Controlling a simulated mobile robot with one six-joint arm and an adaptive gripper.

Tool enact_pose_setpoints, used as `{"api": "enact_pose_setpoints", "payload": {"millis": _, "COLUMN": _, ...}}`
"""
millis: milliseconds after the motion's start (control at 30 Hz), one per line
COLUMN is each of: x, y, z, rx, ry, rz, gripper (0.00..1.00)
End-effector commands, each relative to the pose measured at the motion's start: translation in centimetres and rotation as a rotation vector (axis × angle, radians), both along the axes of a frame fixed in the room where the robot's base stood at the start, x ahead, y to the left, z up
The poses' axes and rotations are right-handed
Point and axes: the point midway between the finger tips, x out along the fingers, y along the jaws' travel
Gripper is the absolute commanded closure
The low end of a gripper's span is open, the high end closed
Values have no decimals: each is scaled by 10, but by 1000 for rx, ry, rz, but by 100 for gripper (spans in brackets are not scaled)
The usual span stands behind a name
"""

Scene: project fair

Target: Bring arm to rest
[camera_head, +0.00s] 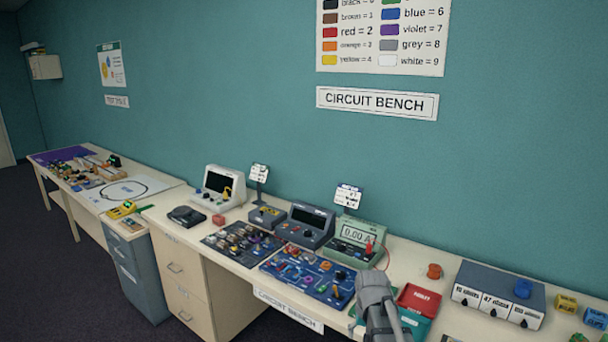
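My gripper (373,284) shows as a grey shape at the lower middle right, over the front part of the circuit bench (235,258). I see it from behind, and its fingertips cannot be made out. Whether it is open, shut or holding something cannot be told.
A blue drawer unit (499,291) and several coloured blocks stand at the right. A grey device (304,226) and a white screened instrument (222,186) stand along the wall. A second table (155,182) and a grey cabinet (137,270) are at the left. Dark floor is open in front.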

Motion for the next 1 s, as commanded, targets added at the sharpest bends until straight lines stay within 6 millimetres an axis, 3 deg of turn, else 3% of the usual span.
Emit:
{"api": "enact_pose_setpoints", "payload": {"millis": 33, "x": -31, "y": -1, "z": -9, "rx": -3, "ry": 1, "rz": 21, "gripper": 10}}
{"api": "enact_pose_setpoints", "payload": {"millis": 100, "x": -56, "y": -1, "z": -14, "rx": -6, "ry": 2, "rz": 49, "gripper": 10}}
{"api": "enact_pose_setpoints", "payload": {"millis": 300, "x": -100, "y": -1, "z": -23, "rx": -12, "ry": 5, "rz": 105, "gripper": 10}}
{"api": "enact_pose_setpoints", "payload": {"millis": 467, "x": -109, "y": -2, "z": -24, "rx": -13, "ry": 6, "rz": 121, "gripper": 10}}
{"api": "enact_pose_setpoints", "payload": {"millis": 1000, "x": -108, "y": -2, "z": -24, "rx": -13, "ry": 6, "rz": 121, "gripper": 10}}
